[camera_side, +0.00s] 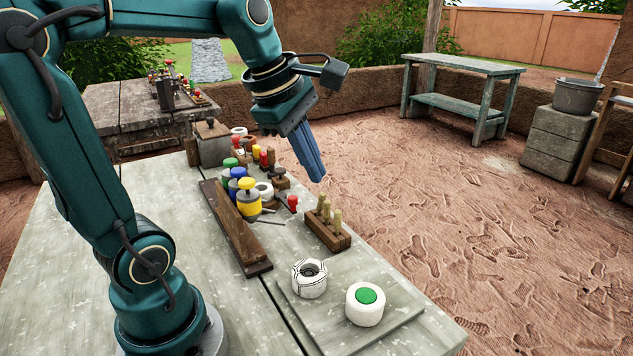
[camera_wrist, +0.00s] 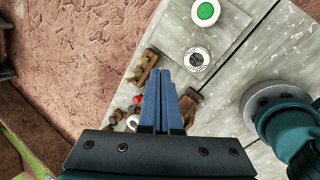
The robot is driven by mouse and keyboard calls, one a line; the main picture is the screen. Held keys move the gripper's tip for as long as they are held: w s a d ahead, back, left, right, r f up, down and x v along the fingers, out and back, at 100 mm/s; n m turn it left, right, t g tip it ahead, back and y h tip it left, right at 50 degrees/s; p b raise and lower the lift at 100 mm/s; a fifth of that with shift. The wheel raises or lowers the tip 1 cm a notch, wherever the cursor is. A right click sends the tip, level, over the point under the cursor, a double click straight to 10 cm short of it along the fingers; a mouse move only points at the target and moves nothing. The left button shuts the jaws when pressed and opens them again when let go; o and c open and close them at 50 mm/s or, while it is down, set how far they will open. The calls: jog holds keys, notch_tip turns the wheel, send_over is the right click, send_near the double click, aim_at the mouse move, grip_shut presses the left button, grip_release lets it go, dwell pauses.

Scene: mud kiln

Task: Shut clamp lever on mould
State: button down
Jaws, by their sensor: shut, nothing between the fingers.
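My gripper (camera_side: 317,178) is shut and empty, its blue fingers pointing down and hanging above the far right part of the worktable. In the wrist view the two fingers (camera_wrist: 165,78) lie together. A red-knobbed lever (camera_side: 292,203) sits just below and left of the fingertips in the side view, apart from them. Its red knob shows left of the fingers in the wrist view (camera_wrist: 137,100). A white ring-shaped piece (camera_side: 264,190) stands beside it. Which piece is the mould, and how the lever sits on it, I cannot tell. My fingers hide part of this area in the wrist view.
A wooden block with pegs (camera_side: 327,232) stands right of the lever. Several coloured-knob pots (camera_side: 248,206) crowd to its left, beside a long wooden board (camera_side: 236,230). A hexagonal white piece (camera_side: 309,278) and a green-button disc (camera_side: 365,303) are at the front. The table's left front is clear.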

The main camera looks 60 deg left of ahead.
jog(key=a+f+n+g, duration=0.1)
jog(key=a+f+n, duration=0.2)
jog(key=a+n, duration=0.3)
jog(key=a+f+n, duration=0.3)
jog(key=a+n, duration=0.4)
jog(key=a, duration=0.5)
jog(key=shift+s+a+g, duration=0.15)
jog(key=shift+a+g, duration=0.1)
jog(key=shift+g, duration=0.15)
jog(key=x, duration=1)
jog(key=shift+d, duration=0.2)
